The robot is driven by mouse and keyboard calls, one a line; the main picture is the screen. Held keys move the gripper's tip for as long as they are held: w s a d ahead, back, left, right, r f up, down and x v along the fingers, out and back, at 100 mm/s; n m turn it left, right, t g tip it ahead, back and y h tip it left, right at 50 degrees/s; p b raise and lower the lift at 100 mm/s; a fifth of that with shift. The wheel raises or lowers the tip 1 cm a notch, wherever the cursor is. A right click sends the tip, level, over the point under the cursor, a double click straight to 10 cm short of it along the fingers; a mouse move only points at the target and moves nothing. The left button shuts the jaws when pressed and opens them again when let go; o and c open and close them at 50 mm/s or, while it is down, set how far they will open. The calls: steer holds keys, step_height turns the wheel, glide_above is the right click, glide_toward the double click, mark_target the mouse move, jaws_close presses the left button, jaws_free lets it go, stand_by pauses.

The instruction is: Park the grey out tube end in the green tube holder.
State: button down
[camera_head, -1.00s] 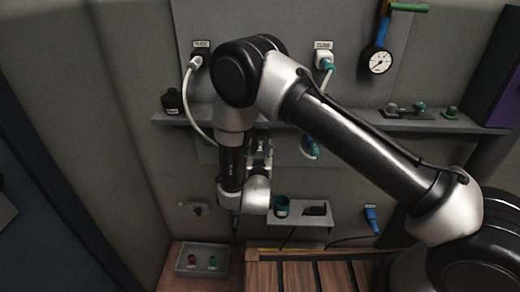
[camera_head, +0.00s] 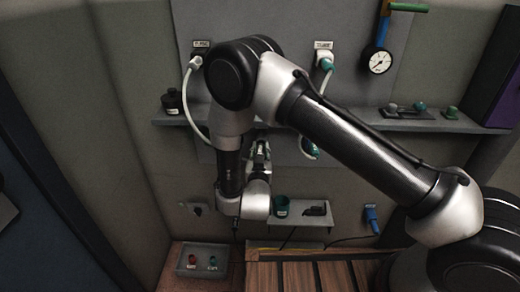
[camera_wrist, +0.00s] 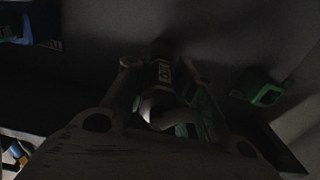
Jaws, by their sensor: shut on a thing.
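My gripper (camera_head: 262,152) is in front of the wall panel, just below the grey shelf, partly hidden by my own arm. In the wrist view my gripper (camera_wrist: 168,82) is shut on a dark, labelled piece with a pale curved tube, which looks like the grey out tube end (camera_wrist: 163,72). The picture is very dark there. A pale tube (camera_head: 189,100) hangs from the left valve and passes behind my arm. A dark green cup with a label, seemingly the green tube holder (camera_head: 281,205), stands on a small lower ledge, below and right of my gripper. I cannot identify the green piece (camera_wrist: 263,92) at right in the wrist view.
A second pale tube with a teal end (camera_head: 310,150) hangs from the right valve. The grey shelf (camera_head: 375,122) carries a dark bottle (camera_head: 171,101) and small knobs. A black piece sits beside the cup; a blue tool (camera_head: 371,217) hangs right.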

steer(key=shift+s, duration=2.1)
steer(key=shift+s+a, duration=0.1)
steer(key=s+a, duration=0.1)
steer(key=a, duration=1.8)
stand_by(0.5)
steer(key=shift+w+d, duration=0.1)
steer(key=shift+w, duration=2.35)
steer(key=shift+w, duration=1.1)
